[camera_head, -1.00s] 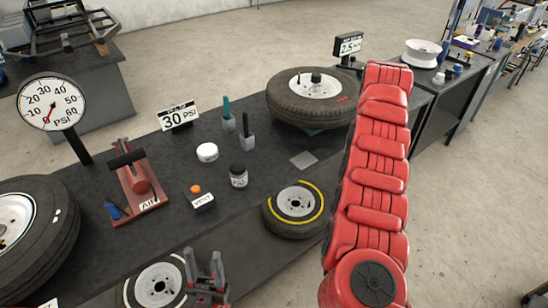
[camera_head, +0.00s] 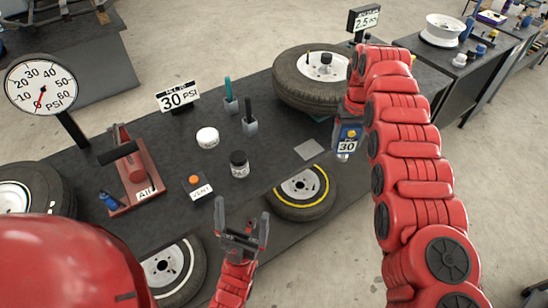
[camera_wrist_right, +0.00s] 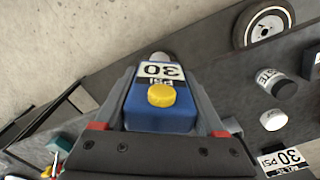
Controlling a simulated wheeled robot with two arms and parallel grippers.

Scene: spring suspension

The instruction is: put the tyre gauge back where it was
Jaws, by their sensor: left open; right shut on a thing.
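The tyre gauge (camera_head: 347,136) is a small blue block with a white "30" label. In the right wrist view the gauge (camera_wrist_right: 155,120) also shows a yellow button and a grey nozzle at its far end. My right gripper (camera_wrist_right: 165,105) is shut on it, one finger on each side. My left gripper (camera_head: 242,232) is open and empty in front of the bench's near edge.
A yellow-ringed wheel (camera_head: 304,196) is at the near edge.

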